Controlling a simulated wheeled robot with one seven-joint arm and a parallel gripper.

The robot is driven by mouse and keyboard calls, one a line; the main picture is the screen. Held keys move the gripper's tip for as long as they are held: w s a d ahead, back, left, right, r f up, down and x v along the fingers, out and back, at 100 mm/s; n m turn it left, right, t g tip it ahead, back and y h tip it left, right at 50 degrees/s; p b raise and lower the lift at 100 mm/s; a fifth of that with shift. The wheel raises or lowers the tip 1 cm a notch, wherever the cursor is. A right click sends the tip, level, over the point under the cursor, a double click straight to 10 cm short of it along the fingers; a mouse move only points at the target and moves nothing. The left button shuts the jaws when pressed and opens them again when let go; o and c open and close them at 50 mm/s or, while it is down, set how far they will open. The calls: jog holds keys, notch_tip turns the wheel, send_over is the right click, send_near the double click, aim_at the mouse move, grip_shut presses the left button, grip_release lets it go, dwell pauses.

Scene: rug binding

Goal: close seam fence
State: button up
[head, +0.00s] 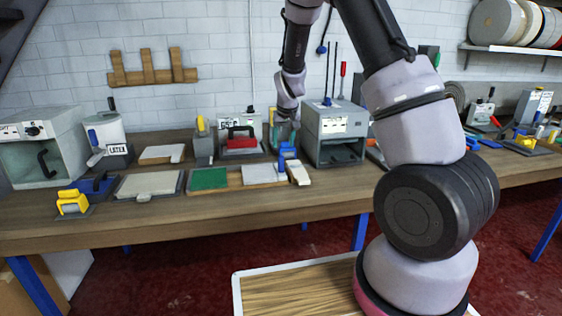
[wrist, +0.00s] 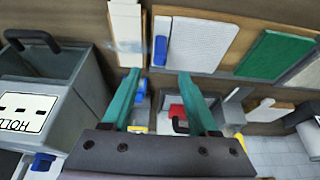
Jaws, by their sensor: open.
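My gripper (wrist: 159,78) is open, its two teal fingers apart with nothing held between them. In the head view my gripper (head: 284,128) hangs over the back half of the bench, left of a grey box. No part is marked as the seam fence; it may be the pale bar (head: 299,172) at the right end of a wooden board. The pale bar (wrist: 127,32) lies beyond the left fingertip in the wrist view, apart from it. A blue block (head: 288,151) stands close to the bar. Blue parts between the fingers are partly hidden.
The board holds a green pad (head: 209,178) and a light grey pad (head: 263,173). The grey box (head: 336,135) stands close right of my gripper. The bench's front strip (head: 230,215) is clear.

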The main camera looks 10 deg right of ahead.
aim_at(281, 156)
jog(key=x, duration=1)
jog(key=shift+f, duration=0.2)
grip_shut()
dwell(1.1)
